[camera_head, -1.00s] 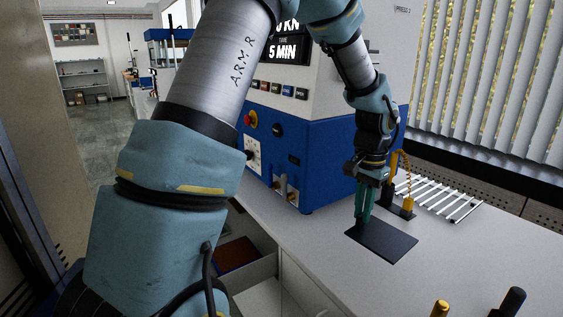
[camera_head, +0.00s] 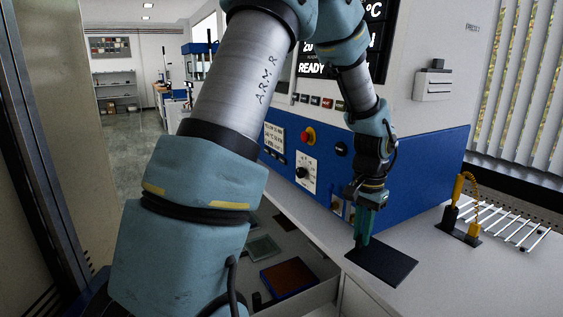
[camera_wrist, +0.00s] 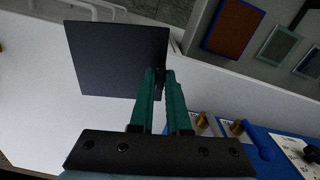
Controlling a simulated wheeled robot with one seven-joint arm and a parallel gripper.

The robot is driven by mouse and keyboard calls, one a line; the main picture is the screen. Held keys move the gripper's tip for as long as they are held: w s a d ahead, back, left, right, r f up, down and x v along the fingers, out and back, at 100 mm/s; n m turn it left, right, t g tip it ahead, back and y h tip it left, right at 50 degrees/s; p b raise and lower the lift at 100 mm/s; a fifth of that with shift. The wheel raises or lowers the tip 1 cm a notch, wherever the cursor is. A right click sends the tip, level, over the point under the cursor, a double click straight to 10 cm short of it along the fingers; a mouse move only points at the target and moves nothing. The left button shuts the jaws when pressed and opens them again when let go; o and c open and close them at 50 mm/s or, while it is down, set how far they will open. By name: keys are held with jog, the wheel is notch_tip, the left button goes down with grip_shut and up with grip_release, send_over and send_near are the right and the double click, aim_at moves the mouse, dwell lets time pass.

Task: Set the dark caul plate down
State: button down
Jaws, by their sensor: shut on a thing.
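The dark caul plate (camera_head: 388,267) is a flat, near-black square. My gripper (camera_head: 360,241) has green fingers that point down and are shut on the plate's edge nearest the press. In the wrist view the plate (camera_wrist: 112,60) extends from the fingertips (camera_wrist: 160,73) over the white counter, with one corner close to the counter's edge. The plate looks level and low over the counter (camera_head: 420,290). I cannot tell whether it touches the surface.
The blue-based press (camera_head: 400,160) stands just behind my gripper. An open drawer (camera_head: 328,292) below the counter edge holds an orange-brown plate (camera_head: 288,277) and a pale green plate (camera_head: 263,248). A black-and-yellow stand (camera_head: 460,237) and white wire rack (camera_head: 510,222) are at right.

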jog(key=w+a+f+n, duration=0.3)
jog(key=a+f, duration=0.1)
jog(key=a, duration=0.7)
jog(key=w+a+f+n, duration=0.3)
jog(key=a, duration=0.9)
jog(key=w+a+f+n, duration=0.3)
jog(key=a+f+n, duration=0.1)
jog(key=a, duration=0.8)
jog(key=shift+w+f, duration=0.3)
jog(key=shift+f, duration=0.05)
